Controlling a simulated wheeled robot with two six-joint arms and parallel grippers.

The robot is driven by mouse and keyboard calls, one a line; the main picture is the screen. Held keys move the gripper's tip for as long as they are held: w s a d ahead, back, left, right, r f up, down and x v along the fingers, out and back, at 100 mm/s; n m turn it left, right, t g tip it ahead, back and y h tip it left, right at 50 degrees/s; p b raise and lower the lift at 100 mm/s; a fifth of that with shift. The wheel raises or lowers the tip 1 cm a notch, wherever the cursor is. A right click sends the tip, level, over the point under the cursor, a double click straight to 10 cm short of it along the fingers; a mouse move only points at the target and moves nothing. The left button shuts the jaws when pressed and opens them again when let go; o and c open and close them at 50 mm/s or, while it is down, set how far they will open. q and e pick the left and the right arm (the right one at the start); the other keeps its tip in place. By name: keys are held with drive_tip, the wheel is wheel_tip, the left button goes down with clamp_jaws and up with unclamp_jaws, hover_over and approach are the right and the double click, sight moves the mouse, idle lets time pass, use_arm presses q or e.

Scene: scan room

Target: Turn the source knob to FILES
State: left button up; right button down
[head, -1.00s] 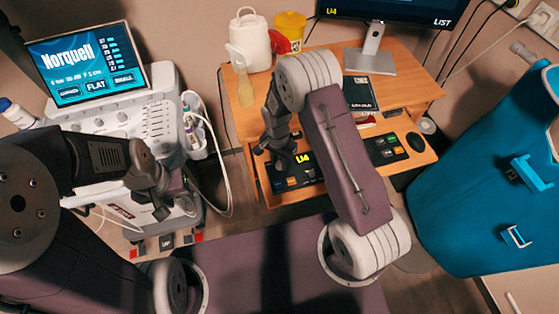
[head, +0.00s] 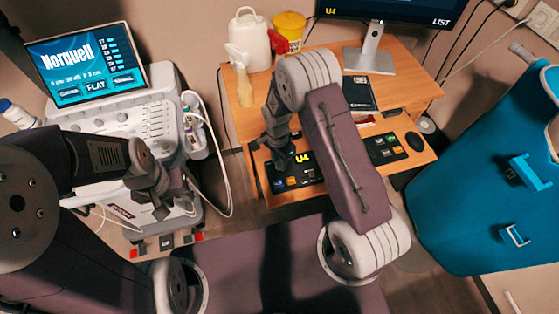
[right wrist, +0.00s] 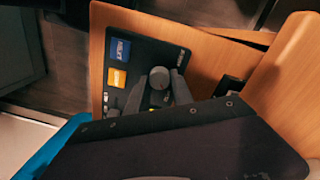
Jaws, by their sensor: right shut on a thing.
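A black control panel (head: 316,173) with a lit yellow "U4" and coloured labels lies on the desk's lower shelf. In the right wrist view the panel (right wrist: 150,52) shows a blue and an orange label and a round grey knob (right wrist: 158,78). My right gripper (right wrist: 158,90) is shut on this knob, one finger on each side. In the head view the right gripper (head: 281,164) is over the panel's left part and hides the knob. The label text around the knob is too small to read. My left gripper (head: 161,208) hangs before the scanner cart, its jaws unclear.
A scanner cart (head: 165,75) with a lit screen stands at left. The wooden desk (head: 415,90) holds a monitor stand, a white jug (head: 250,42) and a yellow tub (head: 290,25). A second black panel (head: 386,148) lies right of the first.

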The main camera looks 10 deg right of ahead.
drive_tip(key=c, duration=1.1)
unclamp_jaws()
wheel_tip(320, 180, up, 9)
drive_tip(key=shift+w+a+p, duration=0.15)
drive_tip(key=shift+p, duration=0.2)
drive_tip(key=shift+r, duration=0.1)
